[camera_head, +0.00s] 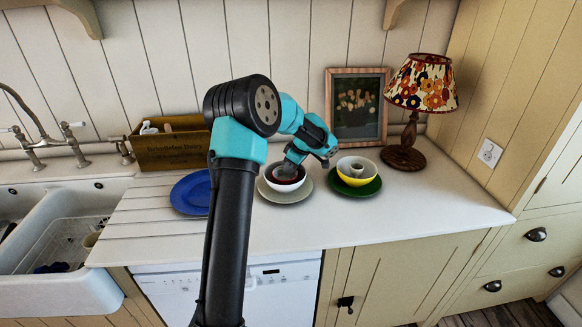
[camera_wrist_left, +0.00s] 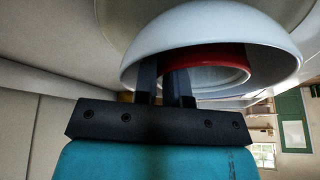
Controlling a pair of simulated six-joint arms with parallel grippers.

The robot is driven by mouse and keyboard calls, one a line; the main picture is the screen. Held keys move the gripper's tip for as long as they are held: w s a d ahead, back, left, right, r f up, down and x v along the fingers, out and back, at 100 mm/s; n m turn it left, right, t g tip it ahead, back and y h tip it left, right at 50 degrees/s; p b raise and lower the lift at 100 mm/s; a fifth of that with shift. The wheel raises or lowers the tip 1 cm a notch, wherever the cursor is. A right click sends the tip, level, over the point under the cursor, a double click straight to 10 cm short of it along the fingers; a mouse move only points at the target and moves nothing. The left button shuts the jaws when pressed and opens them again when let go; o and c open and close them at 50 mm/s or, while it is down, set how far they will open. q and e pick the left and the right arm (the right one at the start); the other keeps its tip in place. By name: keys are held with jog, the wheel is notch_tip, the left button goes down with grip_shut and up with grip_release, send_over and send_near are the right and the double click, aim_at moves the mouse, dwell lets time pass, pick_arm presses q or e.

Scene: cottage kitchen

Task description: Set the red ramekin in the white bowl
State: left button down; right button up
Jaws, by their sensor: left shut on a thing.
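The white bowl (camera_head: 270,187) stands upright on a pale grey plate in the middle of the counter. The red ramekin (camera_head: 286,181) is inside it, mostly hidden by my gripper in the head view. In the left wrist view the ramekin's red rim (camera_wrist_left: 215,56) shows within the bowl's white wall (camera_wrist_left: 200,22). My left gripper (camera_head: 287,170) reaches down into the bowl and is shut on the ramekin's wall; its fingers also show in the left wrist view (camera_wrist_left: 163,85). Whether the ramekin touches the bowl's bottom is hidden. My right gripper is not in view.
A yellow bowl (camera_head: 357,178) holding a pale cup stands on a green plate (camera_head: 367,189) close to the right. A blue plate (camera_head: 189,193) lies left, partly behind my arm. A lamp (camera_head: 405,150), picture frame (camera_head: 357,110) and wooden crate (camera_head: 165,153) stand behind. The front counter is clear.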

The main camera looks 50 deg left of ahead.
pick_arm(q)
jog(key=shift+f, duration=0.1)
jog(key=c, duration=1.5)
grip_release()
jog(key=shift+o, duration=0.2)
jog(key=shift+r, duration=0.45)
jog(key=v, duration=1.1)
jog(key=shift+d+r, duration=0.2)
jog(key=shift+r, duration=0.15)
jog(key=shift+w, duration=0.1)
